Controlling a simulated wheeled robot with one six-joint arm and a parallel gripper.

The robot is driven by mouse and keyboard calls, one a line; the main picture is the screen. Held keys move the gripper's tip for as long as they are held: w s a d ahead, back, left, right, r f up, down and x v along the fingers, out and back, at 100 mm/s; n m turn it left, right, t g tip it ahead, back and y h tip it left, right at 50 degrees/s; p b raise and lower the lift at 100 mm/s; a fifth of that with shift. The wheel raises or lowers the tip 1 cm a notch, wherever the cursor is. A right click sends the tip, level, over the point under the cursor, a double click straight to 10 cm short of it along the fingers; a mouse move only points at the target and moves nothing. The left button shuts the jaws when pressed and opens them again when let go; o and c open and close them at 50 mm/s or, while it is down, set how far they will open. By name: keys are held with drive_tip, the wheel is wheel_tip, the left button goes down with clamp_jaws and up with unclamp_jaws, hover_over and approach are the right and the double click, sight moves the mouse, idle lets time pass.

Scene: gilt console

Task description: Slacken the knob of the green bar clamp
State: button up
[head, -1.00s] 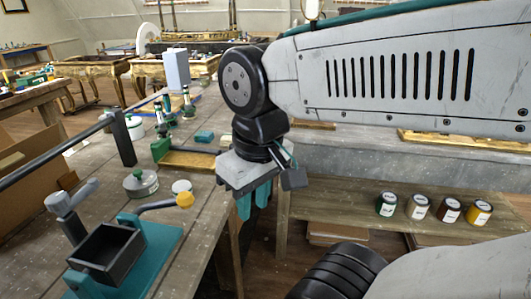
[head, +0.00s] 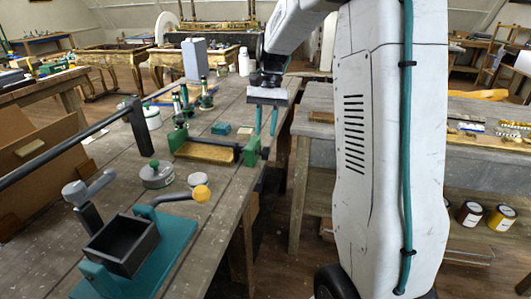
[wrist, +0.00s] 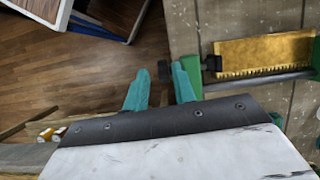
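The green bar clamp (head: 250,153) lies on the workbench, its two green jaws at either end of a gilt piece (head: 207,152). Its dark knob (head: 265,153) sits at the right end, by the bench edge. My gripper (head: 267,132) points down just above the knob, its two teal fingers apart and empty. In the wrist view the knob (wrist: 164,71) appears between the open fingertips (wrist: 161,78). The near green jaw (wrist: 192,68) is close beside the right finger, partly covered by it. I cannot tell the exact height gap.
A teal fixture with a black box (head: 122,247) and yellow-tipped lever (head: 201,194) stands at the front. A lidded tin (head: 156,175), a teal block (head: 221,128) and green-based tools (head: 181,108) are nearby. Open floor (wrist: 85,70) lies beyond the bench edge.

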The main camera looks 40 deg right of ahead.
sight(265, 151)
drive_tip(key=shift+w+d+f+m, duration=0.3)
drive_tip(key=shift+w+d+f, duration=0.2)
drive_tip(key=shift+d+f, duration=0.2)
drive_tip(key=x, duration=0.7)
drive_tip(key=shift+a+f, duration=0.2)
drive_tip(key=shift+a, duration=0.05)
